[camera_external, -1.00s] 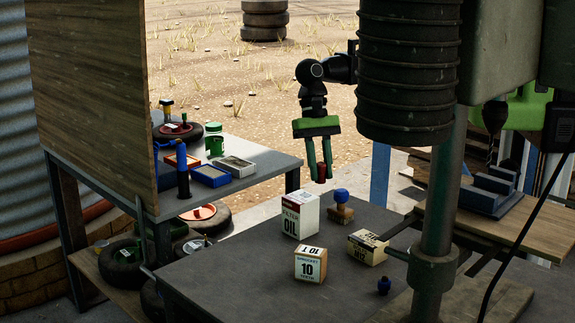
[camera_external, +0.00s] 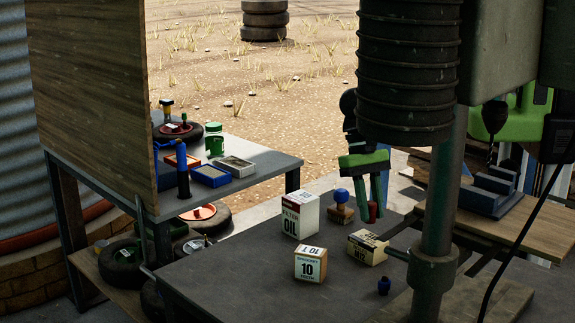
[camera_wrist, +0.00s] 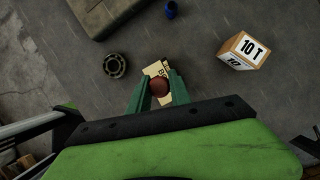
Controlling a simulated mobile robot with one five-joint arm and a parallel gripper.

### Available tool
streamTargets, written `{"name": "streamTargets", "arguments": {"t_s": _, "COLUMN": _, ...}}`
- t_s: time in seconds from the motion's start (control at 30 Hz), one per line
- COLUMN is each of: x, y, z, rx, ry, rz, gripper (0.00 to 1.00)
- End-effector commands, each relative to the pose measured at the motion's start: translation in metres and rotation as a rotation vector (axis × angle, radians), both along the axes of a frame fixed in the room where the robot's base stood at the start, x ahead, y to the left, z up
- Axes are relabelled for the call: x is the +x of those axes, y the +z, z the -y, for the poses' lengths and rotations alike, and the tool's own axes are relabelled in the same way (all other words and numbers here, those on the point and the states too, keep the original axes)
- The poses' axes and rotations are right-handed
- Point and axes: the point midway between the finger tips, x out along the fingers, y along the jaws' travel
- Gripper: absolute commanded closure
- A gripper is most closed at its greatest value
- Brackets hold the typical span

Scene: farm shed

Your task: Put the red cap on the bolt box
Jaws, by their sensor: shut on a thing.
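My gripper (camera_external: 372,217) is shut on the red cap (camera_external: 372,211), and its green fingers point down. The cap also shows between the fingertips in the wrist view (camera_wrist: 158,87). The bolt box appears to be the cream box with a dark label (camera_external: 367,247), lying on the dark bench. In the external view the cap is above and behind this box. In the wrist view the cap covers part of the pale box (camera_wrist: 155,69) below it. The height of the gap between them cannot be told.
An oil filter box (camera_external: 300,214), a blue-topped wooden stamp-like piece (camera_external: 341,205), a "10" box (camera_external: 310,265) and a small blue knob (camera_external: 384,286) stand on the bench. A drill press column (camera_external: 437,215) stands close right of the cream box.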

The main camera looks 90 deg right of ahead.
Motion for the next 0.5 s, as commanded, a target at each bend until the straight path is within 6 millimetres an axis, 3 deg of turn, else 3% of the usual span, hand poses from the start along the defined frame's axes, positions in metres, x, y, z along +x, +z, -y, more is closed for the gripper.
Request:
{"name": "streamTargets", "arguments": {"t_s": 0.2, "x": -0.001, "y": -0.005, "z": -0.003, "rx": 0.000, "ry": -0.001, "rz": 0.000, "gripper": 1.00}}
{"name": "streamTargets", "arguments": {"t_s": 0.4, "x": -0.001, "y": -0.040, "z": -0.003, "rx": 0.000, "ry": -0.001, "rz": 0.000, "gripper": 1.00}}
{"name": "streamTargets", "arguments": {"t_s": 0.5, "x": -0.001, "y": -0.046, "z": -0.003, "rx": 0.000, "ry": -0.001, "rz": 0.000, "gripper": 1.00}}
